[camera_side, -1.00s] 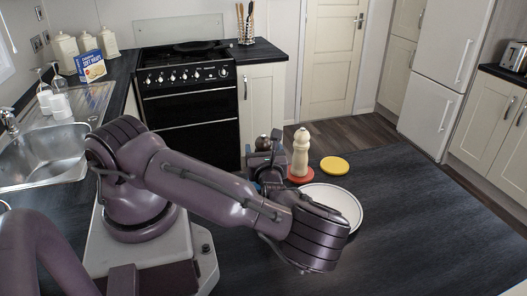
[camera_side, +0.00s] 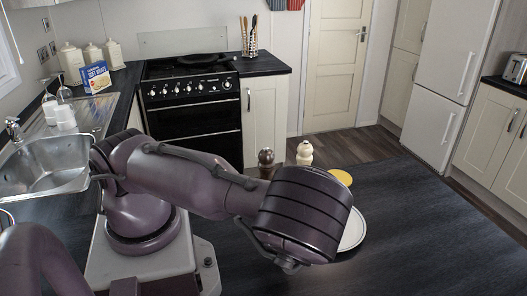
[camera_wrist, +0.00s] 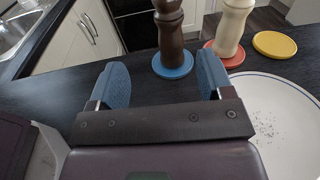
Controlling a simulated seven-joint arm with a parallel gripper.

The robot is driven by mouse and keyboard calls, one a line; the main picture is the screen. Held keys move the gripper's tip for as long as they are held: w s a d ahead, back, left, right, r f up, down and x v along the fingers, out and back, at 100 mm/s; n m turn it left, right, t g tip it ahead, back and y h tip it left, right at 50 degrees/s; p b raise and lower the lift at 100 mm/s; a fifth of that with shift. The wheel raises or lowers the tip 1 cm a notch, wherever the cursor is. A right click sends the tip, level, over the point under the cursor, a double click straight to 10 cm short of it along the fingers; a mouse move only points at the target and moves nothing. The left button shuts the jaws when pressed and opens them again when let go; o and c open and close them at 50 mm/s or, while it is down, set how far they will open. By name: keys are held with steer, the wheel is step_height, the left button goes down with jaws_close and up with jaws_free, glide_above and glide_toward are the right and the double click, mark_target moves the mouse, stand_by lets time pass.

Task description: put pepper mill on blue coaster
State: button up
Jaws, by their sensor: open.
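The dark brown pepper mill (camera_wrist: 171,30) stands upright on the blue coaster (camera_wrist: 172,67) in the wrist view; its top is cut off by the frame. In the side view the dark mill's top (camera_side: 265,160) shows above my arm, and the blue coaster is hidden. My gripper (camera_wrist: 161,68) is open and empty. Its two blue fingers are spread wide, on the near side of the mill and coaster, apart from the mill. In the side view my wrist hides the fingers.
A cream mill (camera_wrist: 232,25) stands on a red coaster (camera_wrist: 228,58) just right of the dark mill. A yellow coaster (camera_wrist: 274,44) is empty. A white plate (camera_wrist: 285,110) with dark specks lies near the right finger. The dark worktop (camera_side: 440,230) is clear further right.

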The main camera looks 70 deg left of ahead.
steer(key=s+d+r+n+t+h, duration=0.1)
steer(key=s+d+r+n+h, duration=0.1)
steer(key=r+n+h, duration=0.3)
steer(key=s+d+r+n+t+h, duration=0.1)
steer(key=d+r+n+h, duration=0.3)
steer(key=r, duration=0.8)
steer(key=s+d+r+n+t+h, duration=0.1)
steer(key=s+d+r+n+h, duration=0.2)
steer(key=r+n+h, duration=0.5)
steer(key=shift+s+r+n+t, duration=0.3)
steer(key=shift+s+r+n, duration=0.15)
steer(key=shift+n, duration=0.45)
